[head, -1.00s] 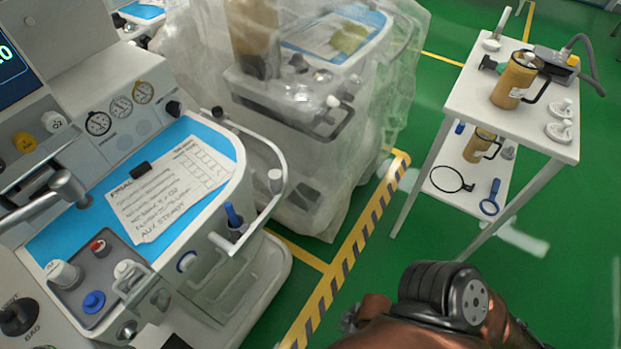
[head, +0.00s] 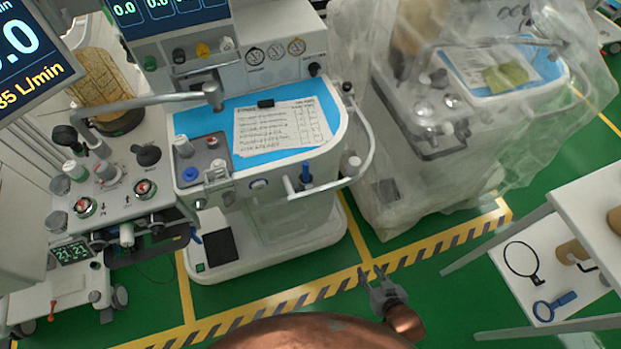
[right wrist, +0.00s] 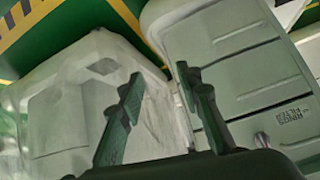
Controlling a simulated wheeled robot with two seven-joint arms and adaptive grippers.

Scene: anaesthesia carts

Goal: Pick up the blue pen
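The blue pen (head: 306,173) stands upright in a small holder at the front edge of the middle anaesthesia cart (head: 270,235), below its blue worktop. My right gripper (head: 372,272) is in front of the cart, lower and to the right of the pen in the head view, apart from it. Its two fingers are spread and nothing is between them. In the right wrist view the open fingers (right wrist: 160,78) point toward pale cart panels. I cannot make out the pen there. My left gripper is not in view.
A paper form (head: 282,125) lies on the blue worktop (head: 318,108). A curved rail (head: 366,135) runs beside the holder. A plastic-covered cart (head: 430,180) stands to the right. A white shelf trolley (head: 590,200) is at far right. Green floor lies open between them.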

